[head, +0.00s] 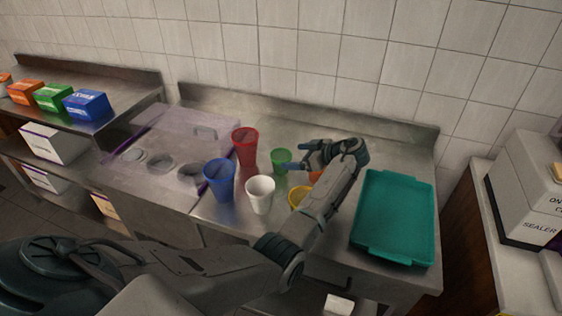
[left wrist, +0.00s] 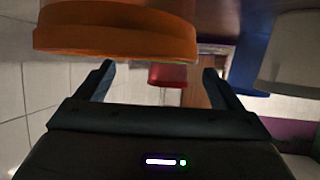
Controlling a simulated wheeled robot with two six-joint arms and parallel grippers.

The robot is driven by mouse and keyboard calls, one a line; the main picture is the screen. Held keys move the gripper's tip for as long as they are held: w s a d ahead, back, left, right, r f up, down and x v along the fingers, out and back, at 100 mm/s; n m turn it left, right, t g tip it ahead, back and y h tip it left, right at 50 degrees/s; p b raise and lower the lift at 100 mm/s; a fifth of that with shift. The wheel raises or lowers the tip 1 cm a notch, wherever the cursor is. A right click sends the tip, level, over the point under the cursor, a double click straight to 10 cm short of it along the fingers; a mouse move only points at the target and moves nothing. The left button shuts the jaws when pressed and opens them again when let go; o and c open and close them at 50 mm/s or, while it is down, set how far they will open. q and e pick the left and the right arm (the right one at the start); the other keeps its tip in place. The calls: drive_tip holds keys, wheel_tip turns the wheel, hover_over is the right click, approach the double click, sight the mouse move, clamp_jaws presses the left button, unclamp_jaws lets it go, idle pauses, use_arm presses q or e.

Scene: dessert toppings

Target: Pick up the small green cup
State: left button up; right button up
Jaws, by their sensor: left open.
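The small green cup (head: 280,161) stands upright on the steel counter, right of a tall red cup (head: 244,147). My left gripper (head: 300,158) is open, its fingers pointing left at the green cup from its right side; I cannot tell if they touch it. In the left wrist view my left gripper (left wrist: 158,78) has nothing held between its fingers. The red cup (left wrist: 168,75) shows farther off between them, and an orange cup (left wrist: 115,30) fills the top. I cannot make out the green cup there. My right gripper is not in view.
A blue cup (head: 220,180), a white cup (head: 260,194) and a yellow cup (head: 299,196) stand nearer the front. The orange cup (head: 315,176) is partly hidden by my arm. A teal tray (head: 397,215) lies at right, and a lidded topping unit (head: 170,140) at left.

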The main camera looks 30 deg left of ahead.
sight(289, 156)
use_arm(q)
drive_tip(key=p+x, duration=0.2)
drive_tip(key=x, duration=0.1)
drive_tip(key=shift+s+a, duration=0.1)
drive_tip(key=shift+a, duration=0.1)
drive_tip(key=shift+a+f, duration=0.35)
drive_tip(key=shift+a, duration=0.1)
drive_tip(key=shift+d, duration=0.1)
drive_tip(key=shift+c, duration=1.2)
drive_tip(key=c, duration=0.8)
